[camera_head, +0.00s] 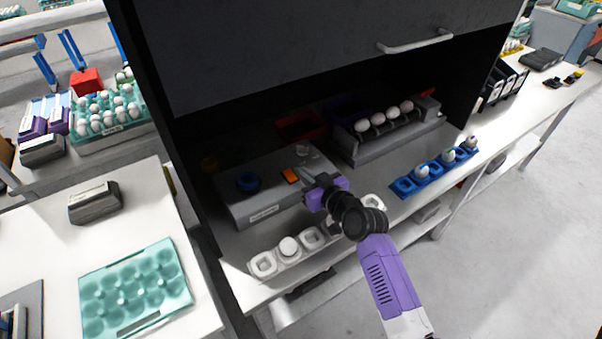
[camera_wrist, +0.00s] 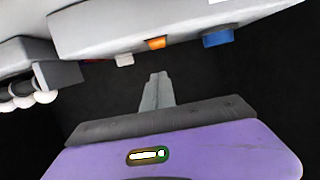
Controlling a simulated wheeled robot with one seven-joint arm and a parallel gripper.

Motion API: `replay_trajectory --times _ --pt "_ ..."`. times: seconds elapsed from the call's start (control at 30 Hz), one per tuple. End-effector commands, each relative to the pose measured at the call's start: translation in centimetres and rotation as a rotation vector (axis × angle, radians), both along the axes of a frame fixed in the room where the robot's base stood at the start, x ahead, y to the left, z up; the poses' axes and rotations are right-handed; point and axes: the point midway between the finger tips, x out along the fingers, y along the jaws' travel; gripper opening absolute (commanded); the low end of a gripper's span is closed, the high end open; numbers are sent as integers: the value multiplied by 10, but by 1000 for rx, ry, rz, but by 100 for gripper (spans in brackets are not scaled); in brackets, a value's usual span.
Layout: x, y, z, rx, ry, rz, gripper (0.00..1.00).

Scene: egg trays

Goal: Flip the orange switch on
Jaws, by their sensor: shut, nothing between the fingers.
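The orange switch (camera_head: 290,175) sits on top of a grey box (camera_head: 262,212) inside the dark cabinet. In the wrist view the orange switch (camera_wrist: 156,43) is on the near face of the light grey box (camera_wrist: 100,20), between a white knob (camera_wrist: 124,60) and a blue knob (camera_wrist: 217,38). My gripper (camera_head: 304,177) is just right of the switch in the head view. Its fingers (camera_wrist: 157,78) are shut and empty, pointing toward the box a little off the orange switch. I cannot tell whether the fingertips touch the box, or which way the switch is set.
A white egg holder (camera_head: 263,264) lies in front of the box, partly behind my arm. A blue egg holder (camera_head: 404,187) and a grey roller unit with eggs (camera_head: 371,147) are to the right. The cabinet's dark door (camera_head: 320,50) hangs above.

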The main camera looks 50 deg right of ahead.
Motion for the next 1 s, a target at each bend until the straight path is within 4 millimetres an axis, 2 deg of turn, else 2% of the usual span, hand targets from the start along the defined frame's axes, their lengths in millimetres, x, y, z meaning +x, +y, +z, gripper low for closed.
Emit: replay_trajectory --times 0.2,0.4,0.6,1.0 --pt "-41 12 0 0 -2 -1 0" --pt "-66 19 5 -1 -2 -1 0" --pt "-73 21 8 -1 -3 -1 0" --pt "-73 21 8 -1 -3 -1 0"
